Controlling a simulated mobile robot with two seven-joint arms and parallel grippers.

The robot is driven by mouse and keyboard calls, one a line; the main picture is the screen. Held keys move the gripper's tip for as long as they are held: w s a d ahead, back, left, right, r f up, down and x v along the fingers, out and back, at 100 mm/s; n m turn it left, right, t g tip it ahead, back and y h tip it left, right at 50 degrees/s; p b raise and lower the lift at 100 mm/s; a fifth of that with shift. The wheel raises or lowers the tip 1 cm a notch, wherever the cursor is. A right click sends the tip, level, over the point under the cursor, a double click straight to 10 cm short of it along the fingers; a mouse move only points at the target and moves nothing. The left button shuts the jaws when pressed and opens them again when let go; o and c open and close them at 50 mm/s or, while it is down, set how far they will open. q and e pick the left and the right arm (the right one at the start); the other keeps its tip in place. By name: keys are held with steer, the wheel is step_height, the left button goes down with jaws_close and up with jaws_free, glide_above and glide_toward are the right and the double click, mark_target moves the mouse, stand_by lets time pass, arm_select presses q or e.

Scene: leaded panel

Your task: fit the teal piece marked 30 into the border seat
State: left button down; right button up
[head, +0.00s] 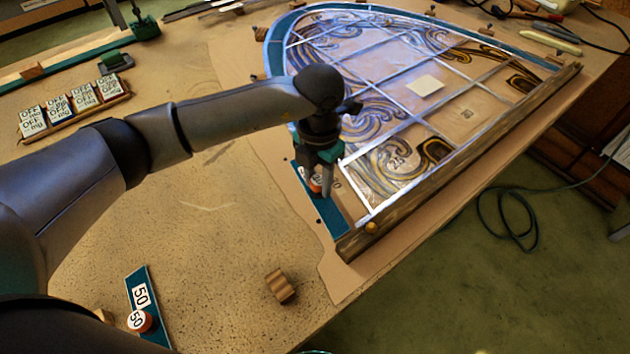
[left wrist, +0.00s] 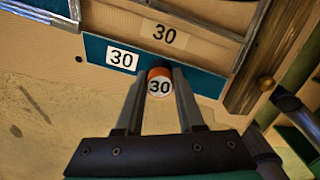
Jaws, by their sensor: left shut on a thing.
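The teal piece marked 30 (head: 331,217) is a flat strip with a white 30 label and an orange knob (left wrist: 160,74) topped by a 30 disc. My left gripper (head: 322,188) is shut on the knob, its fingers on either side in the left wrist view (left wrist: 159,88). The border seat (left wrist: 195,42) is a bare brown strip marked 30, beside the piece and along the pale lead line. The piece lies roughly parallel to it, on its outer side. I cannot tell whether the piece touches the board. My right gripper is not in view.
A wooden rail (head: 450,170) with a brass knob (head: 372,228) runs along the panel's near edge. A teal piece marked 50 (head: 150,305) and a small wooden block (head: 280,286) lie on the table (head: 210,240). A rack of OFF blocks (head: 75,108) stands at the left.

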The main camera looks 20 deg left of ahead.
arm_select(q)
steer(key=shift+w+d+b, duration=0.7)
steer(key=shift+w+b, duration=0.05)
steer(key=shift+w, duration=0.15)
steer(key=shift+w+d+b, duration=0.7)
steer(key=shift+w, duration=0.15)
steer(key=shift+c, duration=2.2)
jaws_free()
steer(key=shift+r, duration=0.1)
step_height(320, 180, up, 15)
steer(key=shift+p, duration=0.45)
steer(key=shift+s, duration=0.1)
